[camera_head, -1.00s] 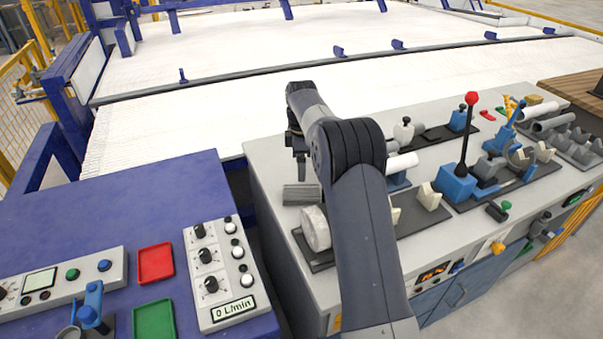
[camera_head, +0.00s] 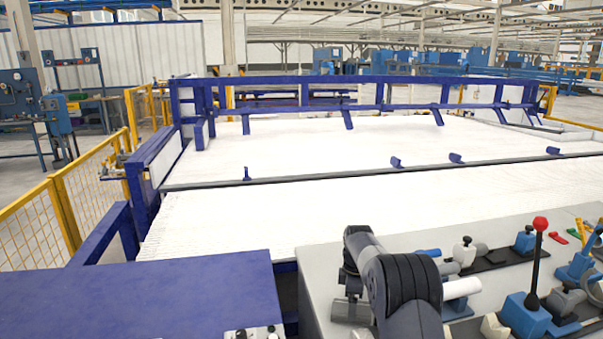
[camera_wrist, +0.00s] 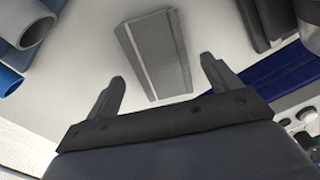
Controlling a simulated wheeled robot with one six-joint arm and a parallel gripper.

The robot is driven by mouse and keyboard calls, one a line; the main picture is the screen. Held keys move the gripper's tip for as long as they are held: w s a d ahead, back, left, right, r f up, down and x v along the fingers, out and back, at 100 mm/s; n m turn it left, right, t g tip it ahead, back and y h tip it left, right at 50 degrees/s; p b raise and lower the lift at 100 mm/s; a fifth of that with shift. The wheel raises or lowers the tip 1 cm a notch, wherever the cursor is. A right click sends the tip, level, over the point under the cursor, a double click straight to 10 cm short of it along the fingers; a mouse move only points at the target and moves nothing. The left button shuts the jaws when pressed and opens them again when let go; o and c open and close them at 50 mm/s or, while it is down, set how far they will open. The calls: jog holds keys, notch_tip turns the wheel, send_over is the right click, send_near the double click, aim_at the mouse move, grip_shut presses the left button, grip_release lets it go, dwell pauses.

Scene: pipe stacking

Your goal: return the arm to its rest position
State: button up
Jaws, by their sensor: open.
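My arm (camera_head: 402,285) reaches over the grey workbench at the lower right of the head view, bent at a black joint. My gripper (camera_wrist: 162,74) shows in the wrist view with its two fingers wide apart and nothing between them. Beyond the fingertips a short grey piece (camera_wrist: 153,48) lies on the pale bench top, apart from the fingers. In the head view a short grey piece (camera_head: 350,312) lies on the bench beside my arm; the gripper's fingers cannot be made out there.
The grey bench (camera_head: 322,290) carries a blue lever base with a red knob (camera_head: 540,224), a white pipe (camera_head: 461,289) and other fittings. A blue table (camera_head: 140,300) stands left, with a gap between. Behind is a wide white bed (camera_head: 300,215); a yellow fence (camera_head: 60,215) stands left.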

notch_tip(320, 180, down, 4)
jog(key=shift+r, duration=2.05)
